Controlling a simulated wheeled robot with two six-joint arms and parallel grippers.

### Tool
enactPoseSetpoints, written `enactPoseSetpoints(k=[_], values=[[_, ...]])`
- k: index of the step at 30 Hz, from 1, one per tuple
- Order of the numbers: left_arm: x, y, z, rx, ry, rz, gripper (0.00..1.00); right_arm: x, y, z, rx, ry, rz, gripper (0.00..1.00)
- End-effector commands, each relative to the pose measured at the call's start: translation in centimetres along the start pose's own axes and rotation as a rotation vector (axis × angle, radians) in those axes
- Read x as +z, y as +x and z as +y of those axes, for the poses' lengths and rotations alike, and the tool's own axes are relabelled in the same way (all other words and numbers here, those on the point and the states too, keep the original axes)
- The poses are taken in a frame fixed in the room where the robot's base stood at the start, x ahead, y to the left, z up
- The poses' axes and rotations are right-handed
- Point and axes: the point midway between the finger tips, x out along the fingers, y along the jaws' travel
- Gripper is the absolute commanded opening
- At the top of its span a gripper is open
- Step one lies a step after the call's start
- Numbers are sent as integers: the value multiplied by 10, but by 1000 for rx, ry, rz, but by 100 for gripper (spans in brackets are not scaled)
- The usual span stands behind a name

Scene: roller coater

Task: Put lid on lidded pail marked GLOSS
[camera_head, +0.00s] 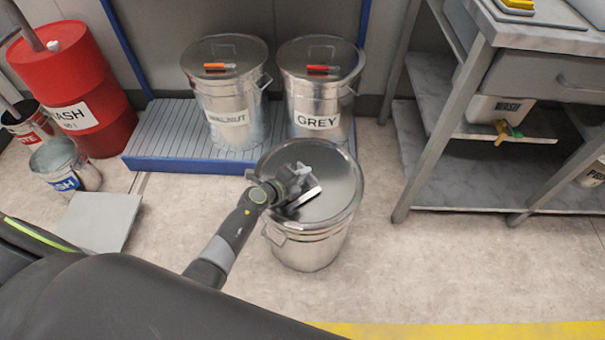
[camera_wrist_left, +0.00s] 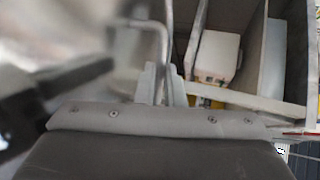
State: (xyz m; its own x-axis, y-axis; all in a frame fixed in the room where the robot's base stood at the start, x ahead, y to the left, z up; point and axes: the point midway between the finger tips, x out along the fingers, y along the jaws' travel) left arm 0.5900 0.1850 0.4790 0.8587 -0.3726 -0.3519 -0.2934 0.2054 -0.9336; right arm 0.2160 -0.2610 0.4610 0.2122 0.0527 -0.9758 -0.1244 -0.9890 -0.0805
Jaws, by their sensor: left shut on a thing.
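A metal pail (camera_head: 312,252) stands on the floor in the middle of the head view. A round grey lid (camera_head: 338,198) covers its top. Lid and rim look in line, but I cannot tell whether the lid is fully seated. No label shows on the side of this pail that I see. My left gripper (camera_head: 300,189) is over the middle of the lid, shut on its handle. In the left wrist view the bent wire handle (camera_wrist_left: 165,45) rises beside a grey fingertip. My right gripper is not in view.
Lidded pails marked WALNUT (camera_head: 228,105) and GREY (camera_head: 319,100) stand on a blue-edged slatted platform (camera_head: 165,140) behind. A red drum (camera_head: 75,85) and small open pails are at left. A grey shelf bench (camera_head: 480,195) is at right. The floor in front is clear.

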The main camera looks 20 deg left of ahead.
Motion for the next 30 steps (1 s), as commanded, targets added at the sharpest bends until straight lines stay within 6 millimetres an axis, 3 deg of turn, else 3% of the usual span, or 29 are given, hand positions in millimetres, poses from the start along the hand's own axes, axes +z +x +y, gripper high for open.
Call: enactPoseSetpoints(k=[28, 30], values=[[-1, 6, 13, -3, 0, 0, 0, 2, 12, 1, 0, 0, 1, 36], [-1, 6, 12, -3, 0, 0, 15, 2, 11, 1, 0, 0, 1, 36]])
